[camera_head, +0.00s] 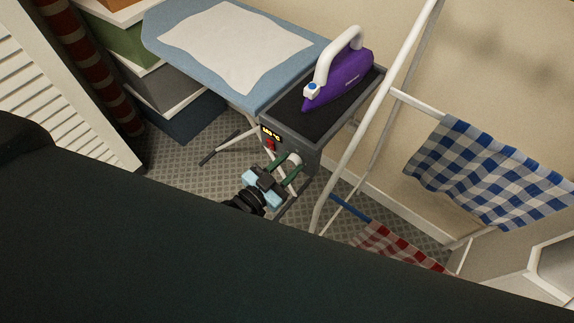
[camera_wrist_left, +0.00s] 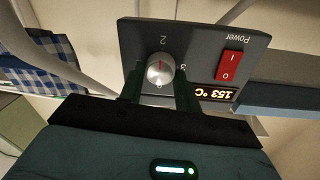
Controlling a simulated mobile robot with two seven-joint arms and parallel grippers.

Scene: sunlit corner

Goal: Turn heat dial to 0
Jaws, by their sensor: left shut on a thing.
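The heat dial (camera_wrist_left: 160,69) is a round silver knob on the dark front panel (camera_wrist_left: 205,35) of the ironing unit, seen upside down in the left wrist view. Its red mark points up in the picture, toward the printed 2. A 3 is partly hidden at its right and a 0 shows below. My left gripper (camera_wrist_left: 160,88) has one finger on each side of the dial and is shut on it. In the head view my left gripper (camera_head: 288,166) reaches the front of the unit, at the dial (camera_head: 295,158). My right gripper is not in view.
A red power switch (camera_wrist_left: 230,66) and a lit display (camera_wrist_left: 215,94) reading about 153 °C sit beside the dial. A purple iron (camera_head: 344,80) stands on the unit's dark top. A white drying rack (camera_head: 362,130) with cloths stands close at the right.

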